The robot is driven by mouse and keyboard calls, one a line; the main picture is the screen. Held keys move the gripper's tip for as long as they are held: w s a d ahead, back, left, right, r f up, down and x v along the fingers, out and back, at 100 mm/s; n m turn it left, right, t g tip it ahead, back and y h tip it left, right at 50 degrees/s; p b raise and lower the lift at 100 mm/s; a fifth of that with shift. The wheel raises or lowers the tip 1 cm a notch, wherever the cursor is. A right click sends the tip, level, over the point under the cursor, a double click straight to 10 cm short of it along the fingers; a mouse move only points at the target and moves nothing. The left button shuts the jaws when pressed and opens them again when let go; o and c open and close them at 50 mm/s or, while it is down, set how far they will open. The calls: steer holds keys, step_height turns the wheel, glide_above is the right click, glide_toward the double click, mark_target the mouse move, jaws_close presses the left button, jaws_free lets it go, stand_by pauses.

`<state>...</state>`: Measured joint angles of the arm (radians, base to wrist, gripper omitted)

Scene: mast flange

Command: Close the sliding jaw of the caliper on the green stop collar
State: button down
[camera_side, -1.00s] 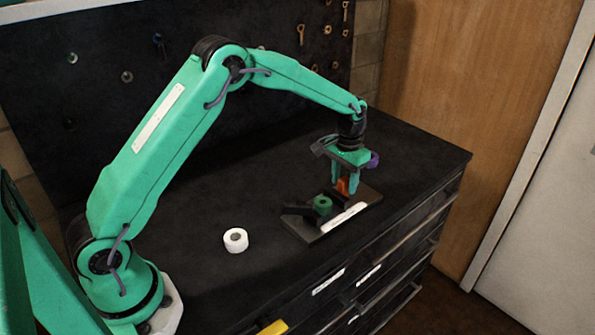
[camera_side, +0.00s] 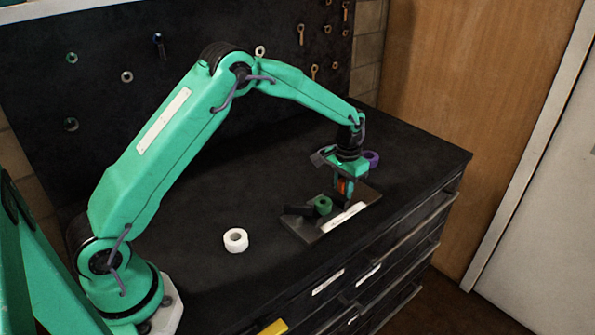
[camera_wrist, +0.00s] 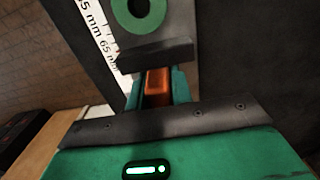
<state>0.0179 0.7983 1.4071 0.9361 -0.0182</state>
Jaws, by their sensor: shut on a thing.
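The green stop collar (camera_side: 323,207) sits on the caliper's flat base plate (camera_side: 306,234). It shows as a ring at the top of the wrist view (camera_wrist: 139,27). The dark sliding jaw (camera_wrist: 155,53) lies just below the collar there, with a narrow strip of grey plate visible between them. My gripper (camera_side: 343,190) is down over the caliper, shut on the jaw's orange block (camera_wrist: 158,86), which sits between its two green fingers. In the side view the gripper is to the right of the collar and partly hides the sliding jaw.
A white scale with mm marks (camera_wrist: 97,25) runs along the caliper. A white roll (camera_side: 229,245) stands left of it on the black bench top. A purple ring (camera_side: 372,159) lies behind my gripper. The bench's front edge is close to the plate.

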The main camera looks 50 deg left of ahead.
mark_target(335, 194)
steer(key=shift+s, duration=1.6)
steer(key=c, duration=1.2)
jaws_free()
steer(key=shift+c, duration=0.2)
steer(key=shift+r, duration=0.1)
step_height(335, 194, up, 7)
steer(key=shift+f, duration=0.1)
steer(key=shift+r, duration=0.45)
